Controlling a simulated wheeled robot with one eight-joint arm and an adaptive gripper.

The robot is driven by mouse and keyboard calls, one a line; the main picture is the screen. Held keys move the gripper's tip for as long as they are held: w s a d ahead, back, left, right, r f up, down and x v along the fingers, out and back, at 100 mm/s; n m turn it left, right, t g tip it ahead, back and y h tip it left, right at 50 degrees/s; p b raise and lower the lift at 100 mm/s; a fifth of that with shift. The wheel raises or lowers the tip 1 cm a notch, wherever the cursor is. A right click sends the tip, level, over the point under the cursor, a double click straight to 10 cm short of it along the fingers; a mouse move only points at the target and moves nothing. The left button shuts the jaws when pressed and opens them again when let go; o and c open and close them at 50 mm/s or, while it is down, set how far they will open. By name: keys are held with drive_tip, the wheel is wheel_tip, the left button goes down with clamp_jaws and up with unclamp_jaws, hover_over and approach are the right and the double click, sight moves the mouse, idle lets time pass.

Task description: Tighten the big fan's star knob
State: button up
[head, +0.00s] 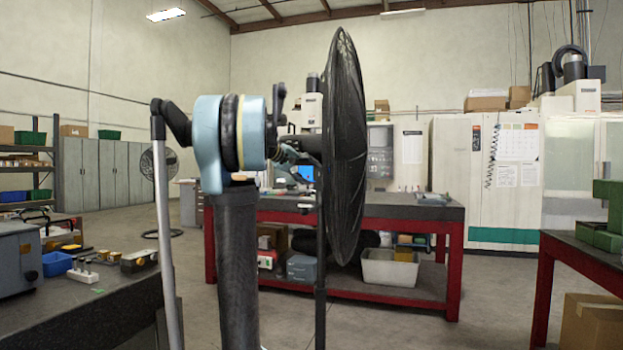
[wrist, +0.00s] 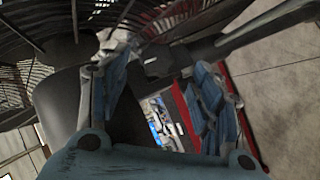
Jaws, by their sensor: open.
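The big fan (head: 345,145) stands side-on in the head view, its black cage to the right of my arm and its dark pole (head: 320,270) below. In the wrist view its cage (wrist: 25,30) fills the upper left, and its dark motor housing (wrist: 70,105) lies behind my left finger. My gripper (wrist: 160,65) is open, with its blue fingers apart. A small dark part (wrist: 157,62) shows between and beyond the fingertips; it may be the star knob, but its shape is unclear. I cannot tell whether the fingers touch it. In the head view my arm largely hides my gripper (head: 287,154).
A red-framed workbench (head: 400,210) stands behind the fan, with a grey bin (head: 390,268) on its lower shelf. A dark bench (head: 90,300) is at the left and another red-legged bench (head: 585,255) at the right. Open floor lies between the benches. A smaller fan (head: 160,165) stands far back.

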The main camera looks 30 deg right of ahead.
drive_tip(key=shift+v, duration=2.2)
drive_tip(key=shift+f, duration=0.15)
